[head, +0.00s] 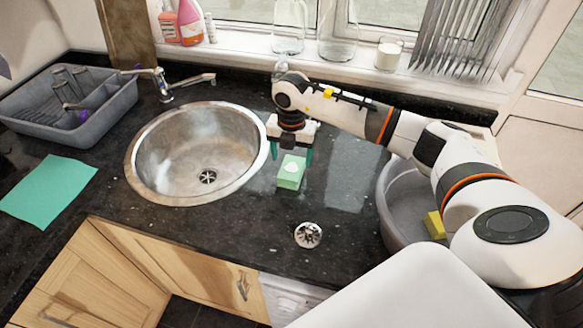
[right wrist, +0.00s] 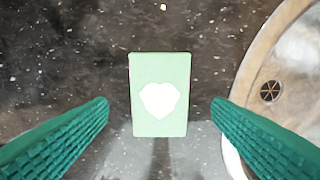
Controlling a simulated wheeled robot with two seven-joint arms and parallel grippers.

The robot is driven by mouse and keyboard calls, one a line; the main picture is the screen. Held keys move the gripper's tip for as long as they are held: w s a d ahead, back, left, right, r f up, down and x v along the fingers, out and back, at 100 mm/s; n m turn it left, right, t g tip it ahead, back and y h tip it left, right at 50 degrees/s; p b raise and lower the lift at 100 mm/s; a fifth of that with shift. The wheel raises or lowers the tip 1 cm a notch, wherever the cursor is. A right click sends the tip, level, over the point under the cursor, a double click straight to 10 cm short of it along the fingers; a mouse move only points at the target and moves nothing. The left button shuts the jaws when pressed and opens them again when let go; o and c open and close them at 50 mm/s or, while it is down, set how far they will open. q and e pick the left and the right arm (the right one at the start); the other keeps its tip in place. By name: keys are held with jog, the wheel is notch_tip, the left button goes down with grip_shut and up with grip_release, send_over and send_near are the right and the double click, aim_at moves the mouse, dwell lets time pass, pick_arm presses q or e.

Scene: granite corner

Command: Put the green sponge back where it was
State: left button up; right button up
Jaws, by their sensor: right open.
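The green sponge (head: 289,178) is a light green block with a white heart-like patch on top. It rests on the dark granite counter just right of the sink. My right gripper (head: 291,153) is open above it, pointing down, with green fingers. In the right wrist view the sponge (right wrist: 160,65) lies centred ahead of the two fingertips (right wrist: 160,104), with a clear gap on each side. The exact height of the fingertips above the counter is hard to tell. My left gripper is not in view.
The round steel sink (head: 165,150) is left of the sponge. A sink strainer (head: 308,235) lies near the front edge. A grey basin (head: 393,215) with a yellow sponge (head: 435,225) stands right. A teal cloth (head: 48,190) and grey dish rack (head: 105,115) are left. Glassware lines the windowsill.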

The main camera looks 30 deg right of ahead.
aim_at(291, 167)
notch_tip(291, 167, up, 7)
jog(key=b, duration=0.1)
jog(key=shift+b, duration=0.3)
jog(key=shift+f, duration=0.1)
